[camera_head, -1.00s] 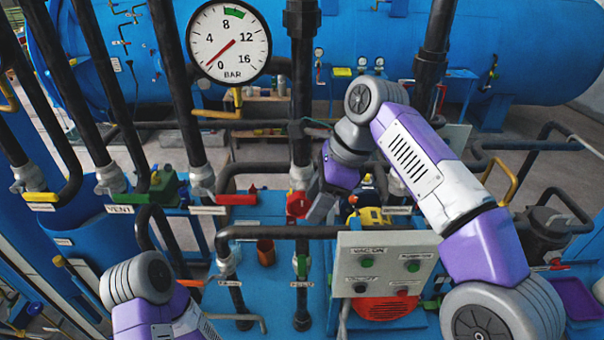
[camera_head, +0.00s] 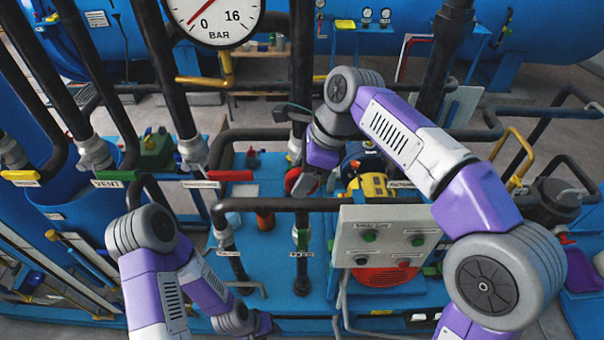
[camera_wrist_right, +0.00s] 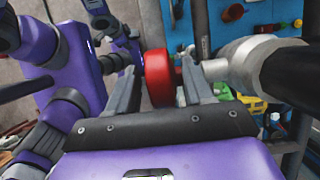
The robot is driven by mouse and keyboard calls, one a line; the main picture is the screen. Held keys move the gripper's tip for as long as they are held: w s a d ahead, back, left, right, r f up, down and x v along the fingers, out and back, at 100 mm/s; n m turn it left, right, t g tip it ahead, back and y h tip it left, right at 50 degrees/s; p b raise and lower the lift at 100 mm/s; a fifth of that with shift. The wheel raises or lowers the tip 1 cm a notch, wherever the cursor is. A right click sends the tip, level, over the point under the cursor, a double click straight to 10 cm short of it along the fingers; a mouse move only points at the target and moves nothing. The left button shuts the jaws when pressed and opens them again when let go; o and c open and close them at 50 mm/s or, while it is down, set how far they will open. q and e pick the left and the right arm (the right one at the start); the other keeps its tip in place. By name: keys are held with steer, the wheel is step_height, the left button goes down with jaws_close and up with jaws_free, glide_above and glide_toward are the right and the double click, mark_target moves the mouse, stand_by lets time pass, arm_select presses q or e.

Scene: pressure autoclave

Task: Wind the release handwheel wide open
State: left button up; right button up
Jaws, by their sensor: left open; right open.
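The red release handwheel (camera_head: 293,180) sits on a pale valve body on a dark vertical pipe, near the middle of the head view. My right gripper (camera_head: 308,184) is at its right side and partly covers it. In the right wrist view the red wheel (camera_wrist_right: 157,76) shows edge-on between the two open fingers of my right gripper (camera_wrist_right: 160,68). I cannot tell whether the fingers touch the rim. My left gripper (camera_head: 265,324) is low in the head view, well below the wheel and away from it; its fingers are hardly visible.
A BAR gauge (camera_head: 213,12) is cut by the top edge. A grey control panel (camera_head: 388,240) with buttons stands below right of the wheel. A dark horizontal pipe (camera_head: 330,204) runs just under the wheel. A yellow part (camera_head: 373,186) is close to my right gripper.

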steer(key=shift+f, duration=0.1)
jaws_close()
steer(key=shift+a+h, duration=0.1)
steer(key=shift+h, duration=0.2)
steer(key=shift+a+h, duration=0.2)
steer(key=shift+h, duration=0.7)
steer(key=shift+a+h, duration=0.2)
steer(key=shift+h, duration=2)
steer(key=shift+f, duration=0.1)
jaws_free()
